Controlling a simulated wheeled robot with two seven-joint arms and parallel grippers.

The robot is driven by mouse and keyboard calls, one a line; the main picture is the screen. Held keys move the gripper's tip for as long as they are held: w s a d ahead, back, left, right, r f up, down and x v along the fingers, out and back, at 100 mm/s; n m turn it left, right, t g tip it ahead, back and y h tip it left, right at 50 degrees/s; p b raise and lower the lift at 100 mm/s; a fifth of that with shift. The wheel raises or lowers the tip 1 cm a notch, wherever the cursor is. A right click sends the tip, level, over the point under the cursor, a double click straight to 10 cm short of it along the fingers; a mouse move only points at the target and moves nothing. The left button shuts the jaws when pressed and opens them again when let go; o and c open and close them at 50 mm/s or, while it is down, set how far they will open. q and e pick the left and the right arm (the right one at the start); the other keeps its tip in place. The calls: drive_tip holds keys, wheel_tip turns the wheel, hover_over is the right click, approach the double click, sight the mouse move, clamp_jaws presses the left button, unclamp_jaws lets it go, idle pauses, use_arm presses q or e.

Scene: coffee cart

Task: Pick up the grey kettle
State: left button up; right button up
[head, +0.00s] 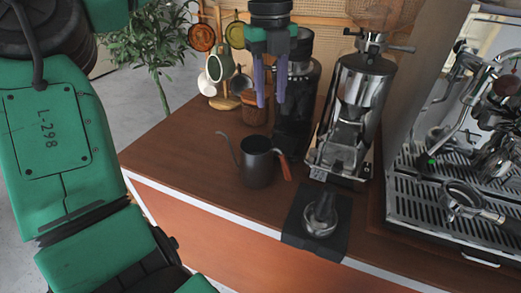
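The grey kettle (257,165) stands upright on the brown cart top near its front edge. Its thin spout points left and its reddish wooden handle (284,167) is on the right. My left gripper (271,102) hangs above and behind the kettle in the picture, its two purple fingers pointing down. The fingers are apart with nothing seen between them, and they do not touch the kettle. My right gripper is not in view.
A black grinder (300,90) stands behind the kettle, and a silver grinder (352,110) to its right. A dark mat (296,228) holds a small metal item. An espresso machine (420,185) is far right. Hanging mugs (220,66) stand behind. The top left of the kettle is clear.

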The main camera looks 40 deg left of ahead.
use_arm(q)
drive_tip(key=b, duration=0.2)
hover_over(271, 157)
drive_tip(key=w+a, duration=0.2)
wheel_tip(271, 157, down, 5)
wheel_tip(271, 157, down, 13)
drive_tip(key=shift+w+d+r+p, duration=0.1)
drive_tip(key=shift+d+r+p, duration=0.1)
drive_tip(key=shift+p, duration=0.45)
drive_tip(key=shift+w+a+f, duration=0.1)
drive_tip(key=shift+f, duration=0.25)
drive_tip(key=shift+r, duration=0.1)
drive_tip(key=c, duration=0.6)
clamp_jaws()
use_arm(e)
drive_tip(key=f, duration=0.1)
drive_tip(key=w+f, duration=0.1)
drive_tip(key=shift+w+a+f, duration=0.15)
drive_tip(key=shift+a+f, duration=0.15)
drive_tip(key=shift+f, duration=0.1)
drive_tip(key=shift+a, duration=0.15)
